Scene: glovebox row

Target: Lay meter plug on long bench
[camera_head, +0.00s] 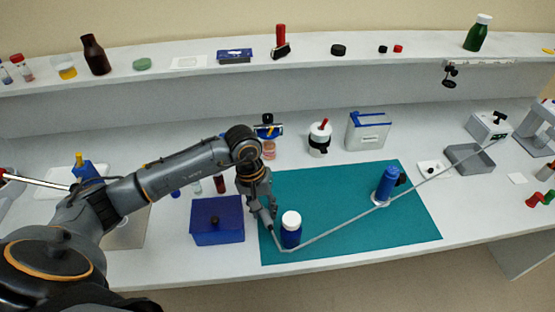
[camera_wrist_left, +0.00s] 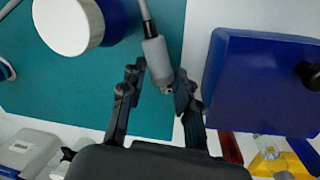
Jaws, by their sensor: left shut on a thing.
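My left gripper (camera_head: 262,203) is over the left part of a teal mat on the long white bench (camera_head: 425,138). In the left wrist view its fingers (camera_wrist_left: 161,80) are shut on the grey meter plug (camera_wrist_left: 157,60), a short cylinder with a metal tip. A grey cable (camera_head: 350,225) leaves the plug and runs across the mat to a grey-white box (camera_head: 488,126) at the right. I cannot tell whether the plug touches the mat. My right gripper is not in view.
A blue bottle with a white cap (camera_head: 291,230) stands close right of the gripper; a blue box (camera_head: 217,220) stands to its left. Another blue bottle (camera_head: 387,184) stands near the cable. The teal mat (camera_head: 330,195) is mostly clear. A shelf (camera_head: 200,74) with bottles runs behind.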

